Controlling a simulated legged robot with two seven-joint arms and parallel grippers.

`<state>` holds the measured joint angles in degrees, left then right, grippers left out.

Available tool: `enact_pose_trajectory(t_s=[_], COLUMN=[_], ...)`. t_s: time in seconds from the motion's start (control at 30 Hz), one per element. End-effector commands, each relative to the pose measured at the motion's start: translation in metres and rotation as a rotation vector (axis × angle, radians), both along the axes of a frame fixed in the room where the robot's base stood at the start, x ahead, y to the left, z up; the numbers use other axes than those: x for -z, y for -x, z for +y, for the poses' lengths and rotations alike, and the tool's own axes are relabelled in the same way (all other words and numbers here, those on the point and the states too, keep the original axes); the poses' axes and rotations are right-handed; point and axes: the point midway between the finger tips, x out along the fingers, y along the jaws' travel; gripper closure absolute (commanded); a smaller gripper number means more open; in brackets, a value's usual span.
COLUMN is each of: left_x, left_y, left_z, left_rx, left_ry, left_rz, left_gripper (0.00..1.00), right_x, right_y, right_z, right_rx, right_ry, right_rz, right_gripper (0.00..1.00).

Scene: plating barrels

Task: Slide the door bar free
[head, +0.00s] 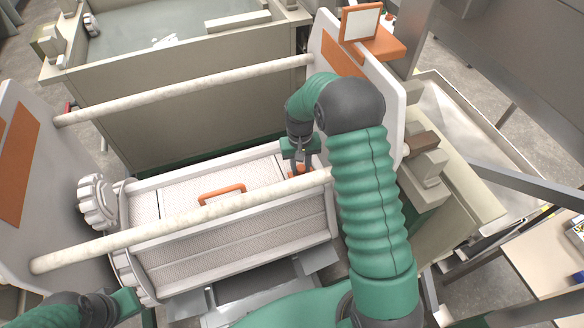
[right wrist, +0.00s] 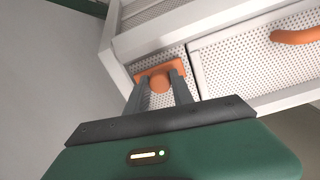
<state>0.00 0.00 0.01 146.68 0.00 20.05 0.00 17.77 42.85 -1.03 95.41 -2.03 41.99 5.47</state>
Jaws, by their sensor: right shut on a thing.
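The white perforated barrel (head: 240,240) lies between two white end plates, with an orange handle (head: 222,191) on its door panel. The handle also shows at the right of the right wrist view (right wrist: 298,35). An orange tab with a round knob, seemingly part of the door bar (right wrist: 160,79), sits at the barrel's end, left of the door panel in that view. My right gripper (right wrist: 161,92) is shut on the knob, one finger on each side. In the head view, my right gripper (head: 301,162) is at the barrel's right end. My left gripper (head: 127,303) is at the lower left, its fingers unclear.
Two pale round rods (head: 190,90) span the end plates; the near rod (head: 180,222) crosses in front of the barrel. A tank of liquid (head: 150,35) stands behind. White gear wheels (head: 97,202) are at the barrel's left. A wooden table (head: 550,255) is at right.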

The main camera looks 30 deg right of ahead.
Motion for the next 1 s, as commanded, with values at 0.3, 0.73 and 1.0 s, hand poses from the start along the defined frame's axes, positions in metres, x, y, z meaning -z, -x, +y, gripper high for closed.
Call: enact_pose_trajectory(t_s=[0.3, 0.73, 1.0], left_x=[0.000, 0.001, 0.008], left_y=[0.000, 0.000, 0.000], left_z=[0.000, 0.000, 0.000], left_rx=[0.000, 0.000, 0.000], left_ry=[0.000, 0.000, 0.000], left_rz=[0.000, 0.000, 0.000], left_gripper=[1.00, 1.00, 1.00], right_x=[-0.001, -0.002, -0.055], right_y=[0.000, 0.000, -0.002], right_z=[-0.006, -0.004, -0.003], right_rx=[0.003, 0.002, 0.001], right_ry=[0.008, 0.005, 0.007], right_rz=[-0.003, -0.002, -0.008], right_gripper=[0.64, 0.50, 0.50])
